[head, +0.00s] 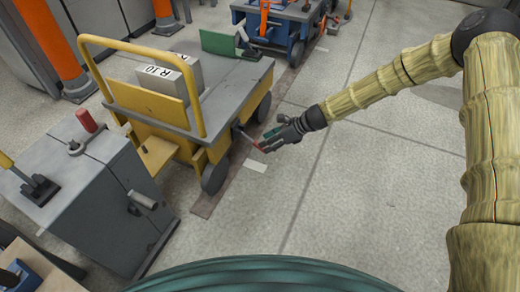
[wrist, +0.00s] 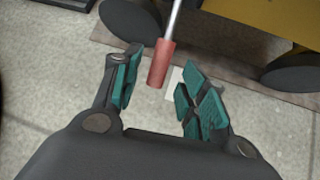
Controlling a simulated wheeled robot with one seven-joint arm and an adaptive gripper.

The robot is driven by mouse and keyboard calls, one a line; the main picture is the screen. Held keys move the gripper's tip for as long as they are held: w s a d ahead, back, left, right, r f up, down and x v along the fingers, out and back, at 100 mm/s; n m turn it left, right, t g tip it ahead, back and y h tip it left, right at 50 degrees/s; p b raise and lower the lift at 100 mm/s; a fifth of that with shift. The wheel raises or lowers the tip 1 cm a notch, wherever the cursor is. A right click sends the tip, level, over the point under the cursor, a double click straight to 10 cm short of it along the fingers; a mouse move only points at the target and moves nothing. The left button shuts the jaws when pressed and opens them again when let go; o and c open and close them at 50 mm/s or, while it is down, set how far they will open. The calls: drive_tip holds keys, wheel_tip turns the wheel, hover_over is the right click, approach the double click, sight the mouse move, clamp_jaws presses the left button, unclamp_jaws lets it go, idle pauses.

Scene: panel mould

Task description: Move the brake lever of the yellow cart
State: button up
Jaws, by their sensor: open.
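The yellow cart (head: 172,127) stands left of centre in the head view, with a grey deck and a yellow push handle. Its brake lever (head: 251,138) sticks out from the side toward my gripper (head: 263,143). In the wrist view the lever is a grey rod with a red grip (wrist: 161,64). My gripper (wrist: 157,97) is open, with teal pads on both sides of the lever's red end. The grip's end lies between the fingertips, nearer the left one, and I see a gap on the right. Whether the left pad touches it, I cannot tell.
A grey cabinet (head: 88,195) with a red-knobbed lever (head: 86,122) stands at the left front. A blue cart (head: 280,30) stands behind the yellow one. Grey boxes (head: 176,72) and a green bracket (head: 222,43) sit on the deck. The floor (head: 350,200) to the right is clear.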

sight(254, 142)
drive_tip(key=b+x, duration=0.1)
drive_tip(key=x, duration=0.3)
drive_tip(key=shift+f+b, duration=0.2)
drive_tip(key=shift+b, duration=0.15)
drive_tip(key=shift+w+a+f, duration=0.1)
drive_tip(key=shift+a+f, duration=0.05)
drive_tip(key=shift+a, duration=0.25)
clamp_jaws()
